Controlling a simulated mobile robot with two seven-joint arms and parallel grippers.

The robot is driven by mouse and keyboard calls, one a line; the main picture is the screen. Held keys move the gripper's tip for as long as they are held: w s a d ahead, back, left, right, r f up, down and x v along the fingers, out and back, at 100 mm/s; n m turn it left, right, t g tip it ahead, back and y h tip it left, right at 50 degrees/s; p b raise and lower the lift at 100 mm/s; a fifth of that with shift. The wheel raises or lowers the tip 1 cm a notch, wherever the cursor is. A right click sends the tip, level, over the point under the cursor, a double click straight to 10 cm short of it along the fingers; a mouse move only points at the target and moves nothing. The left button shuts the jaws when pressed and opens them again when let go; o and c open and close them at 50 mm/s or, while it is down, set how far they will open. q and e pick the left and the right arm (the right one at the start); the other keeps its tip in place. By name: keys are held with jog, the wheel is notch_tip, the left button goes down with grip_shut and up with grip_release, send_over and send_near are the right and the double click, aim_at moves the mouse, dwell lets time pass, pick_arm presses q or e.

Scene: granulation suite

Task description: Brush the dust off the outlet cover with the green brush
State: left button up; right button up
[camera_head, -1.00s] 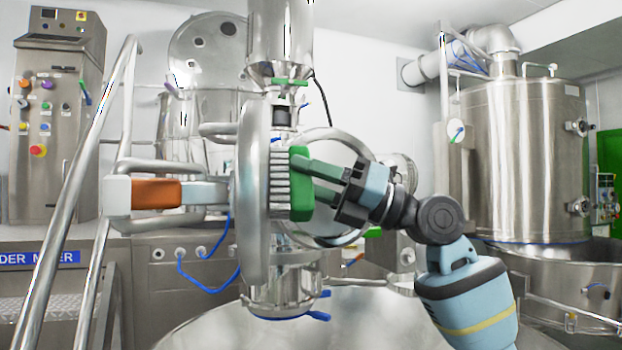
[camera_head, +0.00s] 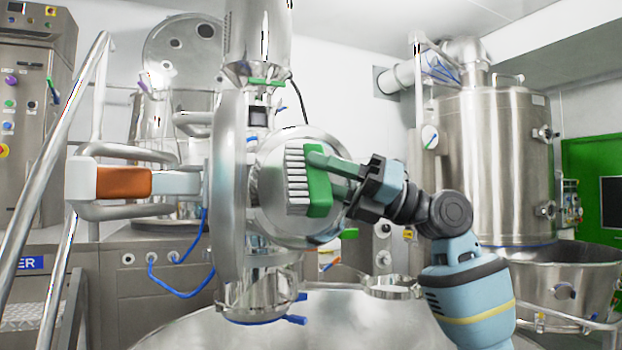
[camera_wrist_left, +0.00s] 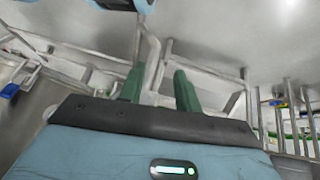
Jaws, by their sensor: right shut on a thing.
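My right gripper (camera_head: 335,172) is shut on the green brush (camera_head: 318,190), right of centre in the head view. The brush is nearly upright, with white bristles facing left. Just behind and left of it is a round steel face (camera_head: 270,200), which appears to be the outlet cover, beside a large steel flange seen nearly edge-on (camera_head: 229,190). The brush hides part of this face; I cannot tell whether the bristles touch it, and dust cannot be made out. My left gripper (camera_wrist_left: 158,72) shows only in the left wrist view, its green fingers apart and empty.
A handle with an orange grip (camera_head: 124,182) sticks out left of the flange. A steel handrail (camera_head: 62,130) stands at the left. A large steel vessel (camera_head: 495,160) stands at the right. A blue cable (camera_head: 180,290) hangs low at the left.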

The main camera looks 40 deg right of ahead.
dwell(0.3)
pick_arm(q)
jog(key=shift+s+f, duration=0.2)
jog(key=shift+f, duration=0.1)
pick_arm(e)
jog(key=d, duration=0.1)
jog(key=s+d, duration=0.1)
jog(key=shift+s+d, duration=0.15)
jog(key=shift+d, duration=0.2)
jog(key=shift+a, duration=0.1)
